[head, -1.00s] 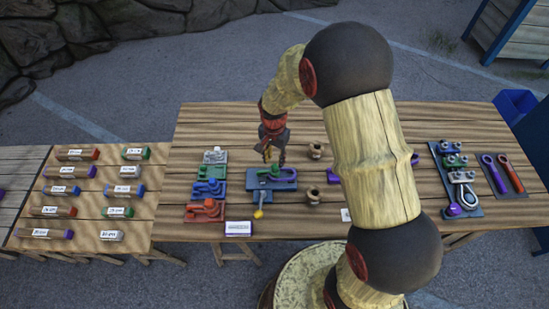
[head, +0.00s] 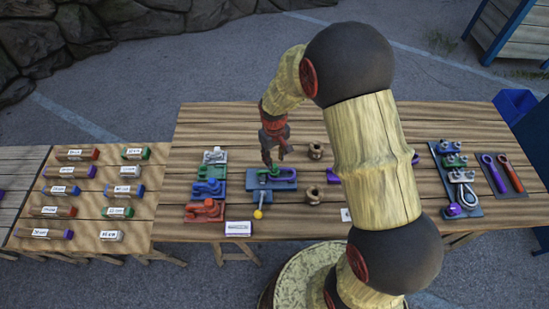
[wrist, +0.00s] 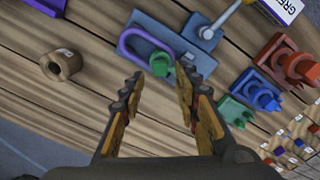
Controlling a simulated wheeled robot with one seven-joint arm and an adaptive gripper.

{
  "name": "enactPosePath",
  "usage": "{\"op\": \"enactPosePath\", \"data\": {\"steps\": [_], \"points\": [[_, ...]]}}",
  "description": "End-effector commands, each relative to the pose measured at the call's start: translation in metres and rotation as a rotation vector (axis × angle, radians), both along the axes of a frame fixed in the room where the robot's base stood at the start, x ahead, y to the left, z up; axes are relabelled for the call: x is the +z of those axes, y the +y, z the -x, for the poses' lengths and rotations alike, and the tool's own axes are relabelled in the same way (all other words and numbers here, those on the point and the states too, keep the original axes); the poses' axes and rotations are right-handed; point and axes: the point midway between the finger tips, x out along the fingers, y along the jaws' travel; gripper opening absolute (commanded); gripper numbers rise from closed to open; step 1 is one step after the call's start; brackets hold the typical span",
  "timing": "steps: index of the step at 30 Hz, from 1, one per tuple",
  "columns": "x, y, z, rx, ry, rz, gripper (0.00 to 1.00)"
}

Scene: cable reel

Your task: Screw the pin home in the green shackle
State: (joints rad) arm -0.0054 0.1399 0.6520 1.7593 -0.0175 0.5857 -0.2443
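On a blue-grey plate (head: 287,186), a green part (head: 265,173) sits beside a purple-edged loop (head: 287,174). In the wrist view, the purple loop (wrist: 126,36) lies on the plate with a green knob-like piece (wrist: 161,65) by its lower end. I cannot tell which green part is the shackle or how far a pin sits in it. My gripper (head: 274,157) is above the plate, pointing down. In the wrist view its two fingers (wrist: 157,103) are apart with nothing held between them, and the green piece lies beyond the gap.
Green, blue (head: 207,188) and red (head: 205,210) fixtures stand left of the plate. A yellow-ended lever (head: 258,213) juts from its front, near a white sign (head: 238,228). Brown spools (head: 315,151) stand to the right. Labelled blocks lie on the left table (head: 85,222).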

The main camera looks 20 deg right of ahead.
Motion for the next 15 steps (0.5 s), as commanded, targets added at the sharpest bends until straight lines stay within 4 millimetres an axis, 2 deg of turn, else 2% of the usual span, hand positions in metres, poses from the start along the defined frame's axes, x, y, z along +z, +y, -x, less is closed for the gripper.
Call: {"op": "enactPosePath", "data": {"steps": [15], "points": [[-0.0068, 0.0, 0.0002, 0.004, 0.001, 0.0, 0.32]]}}
